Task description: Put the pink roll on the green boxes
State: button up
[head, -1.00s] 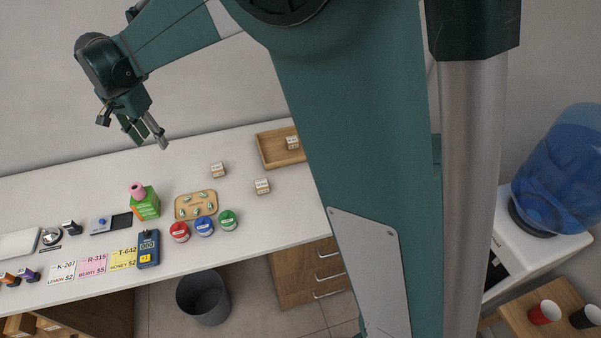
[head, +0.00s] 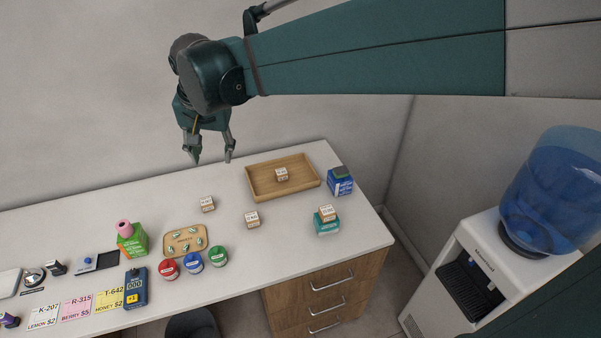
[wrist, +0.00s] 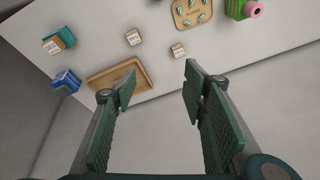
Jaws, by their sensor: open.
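The pink roll (head: 124,227) rests on top of the green boxes (head: 133,244) on the left part of the counter. In the wrist view the pink roll (wrist: 254,9) sits at the end of the green boxes (wrist: 236,8) at the top right, touching them. My gripper (head: 211,160) is open and empty, raised above the back of the counter, to the right of the roll and well apart from it. In the wrist view its two fingers (wrist: 160,80) stand wide apart with only counter and wall between and beyond them.
A wooden tray (head: 256,191) holds a small box at the back right. A blue box (head: 340,184) and a teal box (head: 327,227) stand near the right end. A pill board (head: 171,249) and red, blue and green jars (head: 192,262) lie right of the green boxes. The counter (head: 290,235) has free room between.

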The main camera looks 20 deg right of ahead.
jog(key=s+d+f+n+t, duration=0.1)
jog(key=s+d+f+n, duration=0.1)
jog(key=s+d, duration=0.9)
jog(key=s+d+f+n+t, duration=0.2)
jog(key=s+d+f, duration=0.1)
jog(key=s+d, duration=0.7)
jog(key=shift+s+d+h, duration=0.3)
jog(key=shift+s+d, duration=0.05)
jog(key=shift+s, duration=0.75)
jog(key=shift+f, duration=0.15)
notch_tip(320, 180, down, 10)
jog(key=b, duration=1)
